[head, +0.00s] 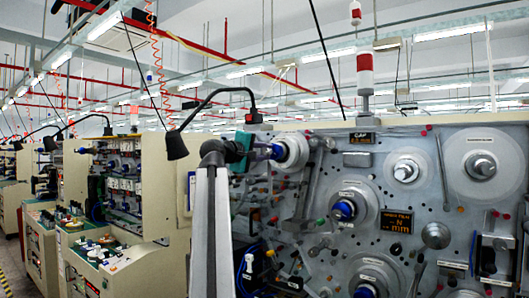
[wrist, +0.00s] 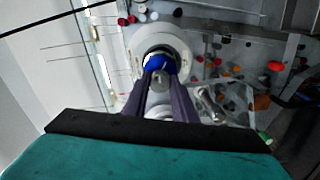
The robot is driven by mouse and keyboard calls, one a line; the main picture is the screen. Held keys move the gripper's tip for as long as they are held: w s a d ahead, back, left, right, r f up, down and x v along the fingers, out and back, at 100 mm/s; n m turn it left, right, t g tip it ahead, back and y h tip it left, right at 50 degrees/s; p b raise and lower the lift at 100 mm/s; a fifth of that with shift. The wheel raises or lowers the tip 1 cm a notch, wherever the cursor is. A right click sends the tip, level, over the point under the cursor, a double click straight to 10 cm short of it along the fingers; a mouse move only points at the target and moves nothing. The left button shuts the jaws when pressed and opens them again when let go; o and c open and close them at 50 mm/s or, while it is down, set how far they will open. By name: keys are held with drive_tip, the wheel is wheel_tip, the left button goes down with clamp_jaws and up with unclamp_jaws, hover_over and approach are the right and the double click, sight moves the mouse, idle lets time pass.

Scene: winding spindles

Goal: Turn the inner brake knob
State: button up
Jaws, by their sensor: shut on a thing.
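A blue knob (head: 277,151) sits on the hub of a pale round disc (head: 293,151) at the upper left of the grey machine panel. In the wrist view the blue knob (wrist: 156,61) lies straight ahead, in front of the white disc (wrist: 178,40). My gripper (head: 270,151) reaches it from the left. In the wrist view its two dark fingers (wrist: 161,77) are closed on the blue knob, with a grey round end showing between them. The fingers partly hide the knob. I see no label naming it.
Other blue knobs sit on the panel, one at the middle disc (head: 343,210) and one at the lower edge (head: 364,291). A long metal lever (head: 312,185) and several small coloured knobs are close by. A black lamp (head: 176,146) hangs to the left.

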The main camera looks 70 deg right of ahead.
drive_tip(key=shift+s+f, duration=0.1)
drive_tip(key=shift+f, duration=0.05)
drive_tip(key=o, duration=1)
drive_tip(key=shift+o, duration=0.2)
drive_tip(key=shift+a, duration=0.1)
drive_tip(key=b+v, duration=0.4)
drive_tip(key=v, duration=0.9)
drive_tip(key=shift+a, duration=0.3)
